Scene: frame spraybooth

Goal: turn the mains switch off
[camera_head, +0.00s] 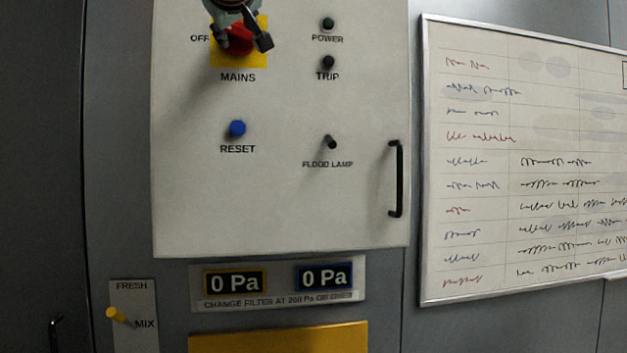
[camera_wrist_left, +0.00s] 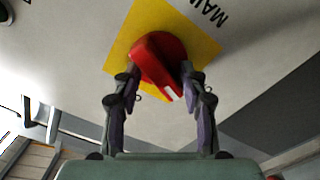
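The mains switch is a red rotary knob (camera_head: 237,41) on a yellow square plate, at the top of the white panel in the head view. The knob (camera_wrist_left: 158,60) fills the space between my left fingers in the left wrist view, and a white mark shows on its near end. My left gripper (camera_wrist_left: 160,78) has one fingertip against each side of the knob and looks shut on it. In the head view, the left gripper (camera_head: 238,22) covers the knob's upper part. "OFF" is printed left of the plate; any label on the right is hidden. My right gripper is not in view.
Below the switch is a blue reset button (camera_head: 237,128). Power lamp (camera_head: 328,24), trip lamp (camera_head: 328,62) and flood lamp toggle (camera_head: 331,142) sit to the right. A black door handle (camera_head: 396,178) sticks out at the panel's right edge. A whiteboard (camera_head: 520,160) hangs further right.

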